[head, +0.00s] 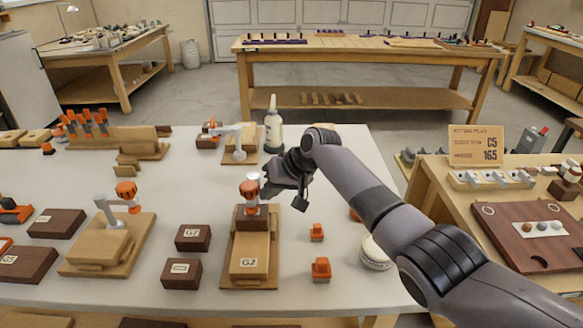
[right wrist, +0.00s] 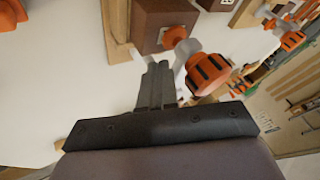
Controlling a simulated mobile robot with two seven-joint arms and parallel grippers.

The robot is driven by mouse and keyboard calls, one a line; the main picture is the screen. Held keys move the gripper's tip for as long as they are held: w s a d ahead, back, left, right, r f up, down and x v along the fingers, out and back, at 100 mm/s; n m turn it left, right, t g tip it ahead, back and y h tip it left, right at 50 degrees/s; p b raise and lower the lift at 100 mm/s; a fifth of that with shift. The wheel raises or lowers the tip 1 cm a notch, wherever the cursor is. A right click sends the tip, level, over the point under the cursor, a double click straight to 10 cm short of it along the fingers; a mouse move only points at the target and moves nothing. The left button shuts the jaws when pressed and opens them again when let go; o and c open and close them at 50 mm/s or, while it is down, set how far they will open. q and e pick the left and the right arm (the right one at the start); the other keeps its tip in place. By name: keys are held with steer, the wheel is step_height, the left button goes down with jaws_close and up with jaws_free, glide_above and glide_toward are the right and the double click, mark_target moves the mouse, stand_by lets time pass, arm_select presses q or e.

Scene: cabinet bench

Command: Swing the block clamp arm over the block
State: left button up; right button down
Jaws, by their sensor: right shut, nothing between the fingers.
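The block clamp has an orange knob (head: 250,188) and stands at the far end of a wooden fixture (head: 250,248) labelled G2. Its knob and grey arm appear over the dark brown block (head: 245,222) in the head view. In the right wrist view the orange knob (right wrist: 207,73), grey clamp arm (right wrist: 183,54) and brown block (right wrist: 160,18) are close by. I cannot tell whether the clamp's orange tip touches the block. My right gripper (head: 270,187) is shut and empty, just right of the knob; its fingertips (right wrist: 157,68) show beside the arm. My left gripper is out of view.
A similar fixture with a clamp (head: 125,190) stands at left, another (head: 235,135) behind. Dark blocks (head: 193,237) lie left of the G2 fixture. Small orange pieces (head: 320,268) and a round white-topped item (head: 375,252) lie right. A bottle (head: 273,125) stands behind my gripper.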

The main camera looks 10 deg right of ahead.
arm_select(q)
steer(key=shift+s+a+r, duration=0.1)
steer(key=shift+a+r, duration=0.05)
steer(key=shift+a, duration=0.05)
arm_select(e)
steer(key=shift+s+a, duration=0.2)
steer(key=shift+a, duration=0.3)
steer(key=shift+s+a, duration=0.1)
steer(key=shift+a, duration=0.05)
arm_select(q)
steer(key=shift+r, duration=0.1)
